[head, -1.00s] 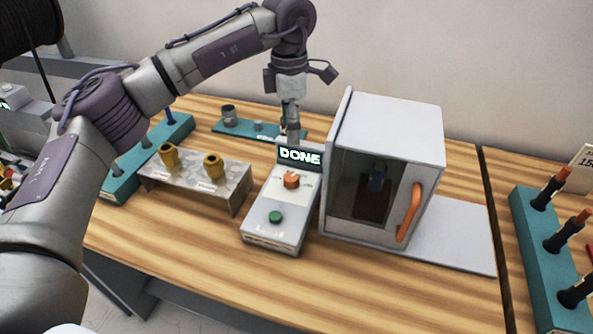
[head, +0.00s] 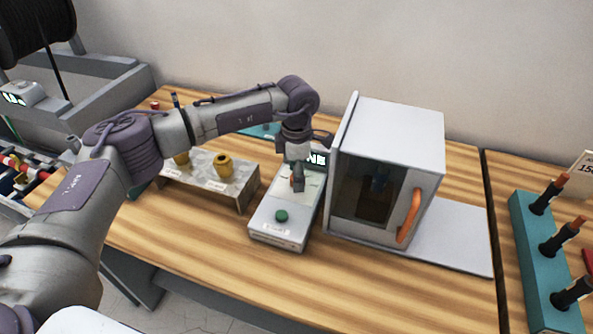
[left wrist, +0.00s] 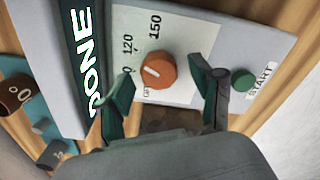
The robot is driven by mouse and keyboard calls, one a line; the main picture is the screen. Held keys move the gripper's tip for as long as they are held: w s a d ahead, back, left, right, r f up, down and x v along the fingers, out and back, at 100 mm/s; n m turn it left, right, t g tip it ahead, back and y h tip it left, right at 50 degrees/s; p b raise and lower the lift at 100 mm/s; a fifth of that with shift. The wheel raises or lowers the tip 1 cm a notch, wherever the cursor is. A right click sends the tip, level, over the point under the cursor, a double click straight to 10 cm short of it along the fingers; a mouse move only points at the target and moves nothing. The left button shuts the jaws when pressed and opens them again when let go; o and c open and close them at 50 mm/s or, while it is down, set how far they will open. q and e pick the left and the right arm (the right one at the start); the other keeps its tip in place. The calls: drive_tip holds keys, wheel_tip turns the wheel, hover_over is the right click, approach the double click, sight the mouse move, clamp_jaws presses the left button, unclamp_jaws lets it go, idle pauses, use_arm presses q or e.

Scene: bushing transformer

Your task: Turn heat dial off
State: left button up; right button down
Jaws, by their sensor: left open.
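The orange heat dial (left wrist: 158,71) sits on the light control box, beside the printed marks 120 and 150. In the left wrist view it lies just beyond and between my open, empty fingers (left wrist: 165,92). In the head view my left gripper (head: 298,184) points down over the box (head: 283,237) and hides most of the dial. Whether a finger touches the dial I cannot tell. The display reads DONE in the left wrist view (left wrist: 88,62). A green START button (left wrist: 242,82) is beside the right finger. My right gripper is not in view.
A grey oven-like cabinet (head: 392,130) with an orange handle (head: 409,215) stands right of the control box. A metal stand (head: 240,192) with yellow fittings is on the left. A teal rack (head: 540,265) with black rods is at the far right. The table front is clear.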

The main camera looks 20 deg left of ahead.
use_arm(q)
drive_tip(key=shift+f, duration=0.1)
drive_tip(key=shift+c, duration=0.2)
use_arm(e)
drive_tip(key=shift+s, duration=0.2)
use_arm(q)
drive_tip(key=c, duration=1.1)
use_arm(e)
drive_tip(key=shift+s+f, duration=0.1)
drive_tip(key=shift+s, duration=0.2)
